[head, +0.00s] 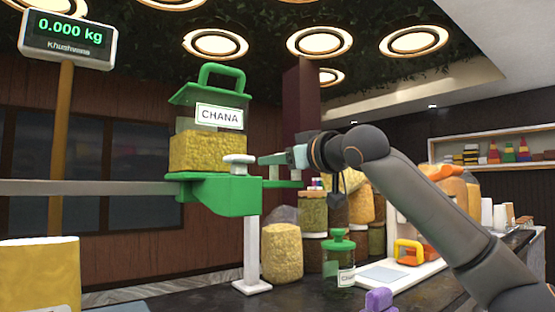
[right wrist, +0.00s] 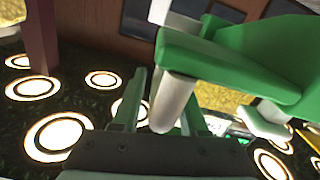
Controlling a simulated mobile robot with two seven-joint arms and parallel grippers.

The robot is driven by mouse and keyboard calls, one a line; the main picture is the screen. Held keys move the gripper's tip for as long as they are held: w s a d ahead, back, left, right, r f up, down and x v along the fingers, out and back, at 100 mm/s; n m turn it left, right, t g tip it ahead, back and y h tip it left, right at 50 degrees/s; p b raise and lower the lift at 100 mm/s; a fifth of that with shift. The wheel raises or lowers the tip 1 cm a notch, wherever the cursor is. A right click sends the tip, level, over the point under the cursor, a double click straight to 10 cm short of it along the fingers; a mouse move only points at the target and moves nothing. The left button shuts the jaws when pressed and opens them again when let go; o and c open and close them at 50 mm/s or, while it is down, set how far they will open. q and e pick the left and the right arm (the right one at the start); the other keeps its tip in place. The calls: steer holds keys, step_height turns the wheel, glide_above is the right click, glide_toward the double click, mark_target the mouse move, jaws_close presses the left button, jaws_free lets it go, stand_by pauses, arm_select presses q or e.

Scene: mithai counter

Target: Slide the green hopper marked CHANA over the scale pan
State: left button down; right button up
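The green hopper marked CHANA (head: 205,150) stands upright on its green bracket, on a grey rail (head: 90,187), in the head view. It has a clear body partly full of yellow grains. A green arm with a white post (right wrist: 172,100) sticks out of the bracket toward my right gripper. My right gripper (head: 268,160) is beside the bracket, right of the hopper. In the right wrist view its fingers (right wrist: 160,110) are apart, with the white post between them; contact is unclear. My left gripper is out of view. I cannot identify the scale pan for sure.
A display (head: 68,38) on a wooden post reads 0.000 kg. A white stand (head: 251,250) supports the bracket. A yellow block (head: 40,275) is at lower left.

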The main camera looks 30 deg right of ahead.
jaws_close()
steer(key=shift+d, duration=0.1)
stand_by(1.0)
